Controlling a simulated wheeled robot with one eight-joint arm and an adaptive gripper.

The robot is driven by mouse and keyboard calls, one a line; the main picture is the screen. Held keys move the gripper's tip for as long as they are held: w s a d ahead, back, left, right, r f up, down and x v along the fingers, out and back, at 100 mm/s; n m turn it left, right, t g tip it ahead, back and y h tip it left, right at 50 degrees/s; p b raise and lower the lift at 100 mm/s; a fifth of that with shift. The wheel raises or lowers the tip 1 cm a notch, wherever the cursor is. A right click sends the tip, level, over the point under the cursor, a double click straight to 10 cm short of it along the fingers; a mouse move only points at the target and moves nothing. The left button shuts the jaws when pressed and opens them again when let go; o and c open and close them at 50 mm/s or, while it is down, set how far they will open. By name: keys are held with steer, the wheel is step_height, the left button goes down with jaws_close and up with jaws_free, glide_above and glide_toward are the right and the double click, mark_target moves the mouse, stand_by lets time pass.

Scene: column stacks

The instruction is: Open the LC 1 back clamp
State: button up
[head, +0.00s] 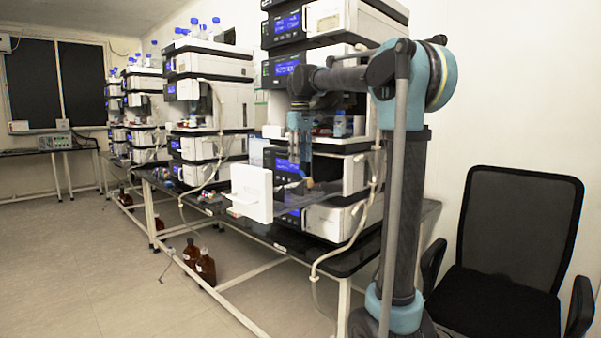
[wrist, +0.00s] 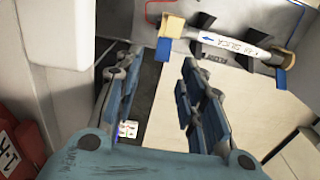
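In the wrist view my gripper (wrist: 161,68) is open, with nothing between its two blue-padded fingers. Ahead of the fingertips is a white column (wrist: 235,46) marked SILICA, with tan end fittings and blue tabs near its ends. It lies slightly slanted along a pale panel (wrist: 250,15). Black clip-like holders (wrist: 213,61) show behind and beside the column. I cannot tell which of them is the back clamp, or whether it is open. In the head view my gripper (head: 305,165) points down in front of the nearest instrument stack (head: 342,174); its fingertips are small there.
A white open door (head: 252,193) stands out from the nearest stack, left of my gripper. A red object with a white label (wrist: 20,150) is at the wrist view's lower left. More stacks (head: 208,110) line the bench.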

steer(key=shift+s+f, duration=0.1)
steer(key=shift+f, duration=2.5)
jaws_close()
